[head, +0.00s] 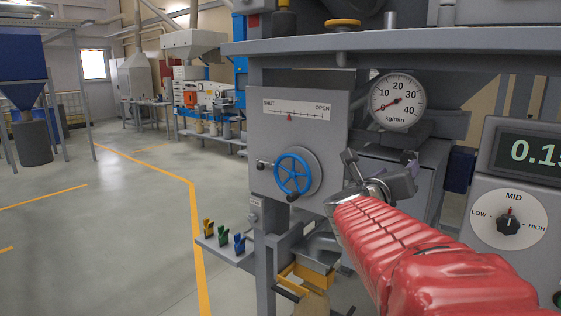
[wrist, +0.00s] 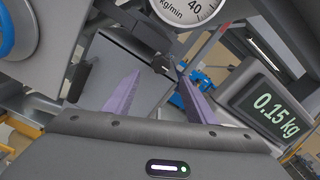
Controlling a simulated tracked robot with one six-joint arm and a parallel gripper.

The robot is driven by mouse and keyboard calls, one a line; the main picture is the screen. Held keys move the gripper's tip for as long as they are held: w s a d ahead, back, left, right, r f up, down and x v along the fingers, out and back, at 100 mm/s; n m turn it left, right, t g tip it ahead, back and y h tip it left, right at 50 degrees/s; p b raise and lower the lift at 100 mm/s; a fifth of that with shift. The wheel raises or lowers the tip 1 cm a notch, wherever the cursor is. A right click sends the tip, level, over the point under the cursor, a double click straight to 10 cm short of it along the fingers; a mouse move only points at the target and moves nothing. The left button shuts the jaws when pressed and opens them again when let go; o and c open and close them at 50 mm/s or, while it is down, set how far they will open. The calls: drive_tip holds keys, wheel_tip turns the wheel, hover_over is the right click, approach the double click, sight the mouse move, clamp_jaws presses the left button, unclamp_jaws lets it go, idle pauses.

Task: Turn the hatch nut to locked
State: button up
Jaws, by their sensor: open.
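I cannot pick out a hatch nut in either view. My gripper (head: 378,172) is in front of the grey machine, right of the blue handwheel (head: 293,174) and below the round kg/min dial (head: 398,101). In the wrist view my gripper (wrist: 158,78) shows two purple fingers spread apart, with nothing between them. A grey housing (wrist: 133,70) lies beyond the fingers. My red-sleeved arm covers part of the machine's lower right in the head view.
Yellow, green and blue clips (head: 223,239) sit on a small shelf. A display (head: 533,152) and a LOW–MID–HIGH knob (head: 508,222) stand at right.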

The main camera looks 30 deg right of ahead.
drive_tip(key=v, duration=0.6)
drive_tip(key=shift+f, duration=0.1)
idle(0.5)
drive_tip(key=w+a+f+n+t+y, duration=0.2)
drive_tip(key=w+a+f+n+y, duration=0.15)
drive_tip(key=a+n, duration=0.45)
drive_tip(key=w+a+f+n+t+y, duration=0.25)
drive_tip(key=a+f+n+y, duration=0.2)
drive_tip(key=n, duration=0.55)
drive_tip(key=w+a+f+n+t+y, duration=0.1)
drive_tip(key=w+a+f+n+y, duration=0.35)
drive_tip(key=a+n, duration=0.35)
drive_tip(key=s+a+f+n+g+y, duration=0.2)
drive_tip(key=s+a+f+n, duration=0.4)
drive_tip(key=s+n, duration=0.3)
drive_tip(key=s+a+f+n+g+y, duration=0.2)
drive_tip(key=s+a+f+n+g, duration=0.3)
drive_tip(key=s+a+n, duration=0.3)
drive_tip(key=shift+s+a+f+n, duration=0.2)
drive_tip(key=shift+s+f+n, duration=0.4)
drive_tip(key=shift+f, duration=0.1)
